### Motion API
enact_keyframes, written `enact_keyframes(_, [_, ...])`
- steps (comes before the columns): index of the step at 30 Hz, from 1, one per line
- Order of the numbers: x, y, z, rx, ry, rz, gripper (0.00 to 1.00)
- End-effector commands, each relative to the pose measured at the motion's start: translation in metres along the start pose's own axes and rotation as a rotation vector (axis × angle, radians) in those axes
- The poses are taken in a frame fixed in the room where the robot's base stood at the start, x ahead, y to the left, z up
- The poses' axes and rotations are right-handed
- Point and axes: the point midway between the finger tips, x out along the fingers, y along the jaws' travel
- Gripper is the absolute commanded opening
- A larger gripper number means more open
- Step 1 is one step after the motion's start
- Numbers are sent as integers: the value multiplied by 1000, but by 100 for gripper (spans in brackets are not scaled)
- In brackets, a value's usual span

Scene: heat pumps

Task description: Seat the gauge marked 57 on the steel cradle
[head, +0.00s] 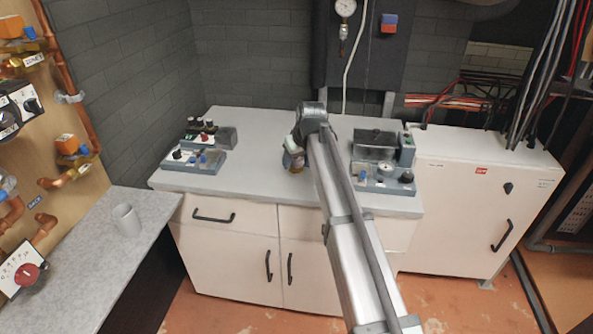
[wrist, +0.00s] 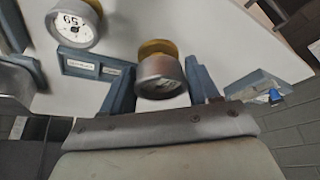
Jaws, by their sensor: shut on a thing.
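My gripper (head: 294,152) is over the middle of the grey worktop, partly hidden by my arm in the head view. In the wrist view its two blue fingers (wrist: 160,84) are shut on a round grey gauge (wrist: 158,76) with a brass-coloured end. The held gauge's dial is tilted away and its number cannot be read. A second, white-faced gauge (wrist: 72,24) is at upper left in the wrist view, its number upside down and perhaps 50 or 59. It is near a blue block with two label plates (wrist: 78,65). I cannot tell which item is the steel cradle.
The worktop's (head: 250,190) front middle is clear. A white cabinet (head: 470,200) stands at right.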

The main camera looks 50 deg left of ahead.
Motion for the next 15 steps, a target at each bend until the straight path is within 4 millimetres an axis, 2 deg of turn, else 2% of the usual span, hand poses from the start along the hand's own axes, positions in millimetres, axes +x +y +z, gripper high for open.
enact_keyframes(3, [-17,0,-8,0,1,0,21])
enact_keyframes(8, [-31,6,-12,7,1,3,21])
enact_keyframes(11, [-37,23,-8,25,0,10,21])
enact_keyframes(15, [-42,64,6,68,-2,28,21])
